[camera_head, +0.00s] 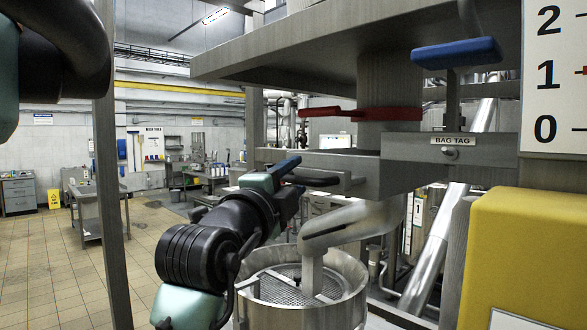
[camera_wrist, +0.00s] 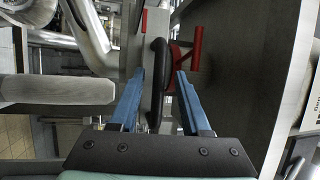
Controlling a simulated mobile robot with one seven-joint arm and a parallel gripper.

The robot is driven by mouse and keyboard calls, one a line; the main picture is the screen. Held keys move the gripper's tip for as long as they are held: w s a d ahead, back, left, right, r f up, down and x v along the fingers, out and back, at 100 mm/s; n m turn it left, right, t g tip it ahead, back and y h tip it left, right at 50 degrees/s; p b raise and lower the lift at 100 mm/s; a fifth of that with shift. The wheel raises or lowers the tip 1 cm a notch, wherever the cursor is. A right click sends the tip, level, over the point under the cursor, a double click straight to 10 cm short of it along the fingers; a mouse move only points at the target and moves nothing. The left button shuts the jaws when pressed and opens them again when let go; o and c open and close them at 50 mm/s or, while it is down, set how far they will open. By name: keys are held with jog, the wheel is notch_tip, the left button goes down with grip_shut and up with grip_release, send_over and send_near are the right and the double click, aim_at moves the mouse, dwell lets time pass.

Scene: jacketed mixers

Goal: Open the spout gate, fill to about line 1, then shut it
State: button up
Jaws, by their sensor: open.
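My gripper (camera_head: 290,170) is raised in front of the steel spout assembly. Its two blue fingers are apart, with nothing gripped. A black bar handle (camera_head: 313,181) sticks out from the gate plate (camera_head: 330,160) at the fingertips. In the wrist view the black handle (camera_wrist: 157,75) runs between the open fingers (camera_wrist: 160,95); contact cannot be told. A red lever (camera_head: 360,113) lies across the pipe above. A scale board (camera_head: 556,75) reads 2, 1, 0, with a red mark beside 1 at the picture edge. No flowing material shows.
A round steel vessel (camera_head: 305,311) with a mesh and crossbars stands below the angled spout (camera_head: 350,224). A blue lever (camera_head: 457,53) and a bag tag box (camera_head: 450,150) are to the right. A yellow housing (camera_head: 530,250) fills the lower right. Open tiled floor lies left.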

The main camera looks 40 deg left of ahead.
jog(key=shift+w+f, duration=0.1)
jog(key=shift+w, duration=0.15)
jog(key=shift+s, duration=0.15)
grip_shut()
dwell(1.1)
